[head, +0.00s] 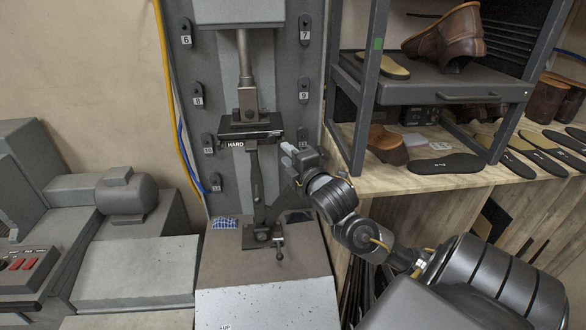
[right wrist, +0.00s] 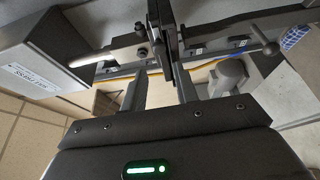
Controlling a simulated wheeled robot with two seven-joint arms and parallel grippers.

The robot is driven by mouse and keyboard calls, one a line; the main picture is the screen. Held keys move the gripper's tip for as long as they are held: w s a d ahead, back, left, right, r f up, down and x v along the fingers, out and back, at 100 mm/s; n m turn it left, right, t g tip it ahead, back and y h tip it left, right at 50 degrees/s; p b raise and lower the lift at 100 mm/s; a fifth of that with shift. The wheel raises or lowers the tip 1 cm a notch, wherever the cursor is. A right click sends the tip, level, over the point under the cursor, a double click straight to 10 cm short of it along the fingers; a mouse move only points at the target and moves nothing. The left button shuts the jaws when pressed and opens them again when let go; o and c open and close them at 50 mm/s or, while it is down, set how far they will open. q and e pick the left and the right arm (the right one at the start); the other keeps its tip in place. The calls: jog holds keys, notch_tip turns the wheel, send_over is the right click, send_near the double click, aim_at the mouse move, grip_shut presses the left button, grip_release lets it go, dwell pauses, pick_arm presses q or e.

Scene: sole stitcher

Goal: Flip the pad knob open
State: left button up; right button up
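The stitcher's upright post carries a dark pad head (head: 240,130) with a HARD label; the full HARDNESS label box (right wrist: 35,75) shows in the right wrist view. A slim black piece (head: 257,178) stands on the post below it; it also shows in the wrist view (right wrist: 163,35). I cannot tell which is the pad knob. My right gripper (right wrist: 162,82) has its fingers apart, with the black piece close in front of the gap. My left gripper is not in view.
A grey pedestal (head: 265,300) supports the post. A motor (head: 126,197) and control box (head: 25,270) stand at left.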

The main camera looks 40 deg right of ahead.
jog(key=shift+b+v, duration=0.3)
jog(key=shift+v, duration=1)
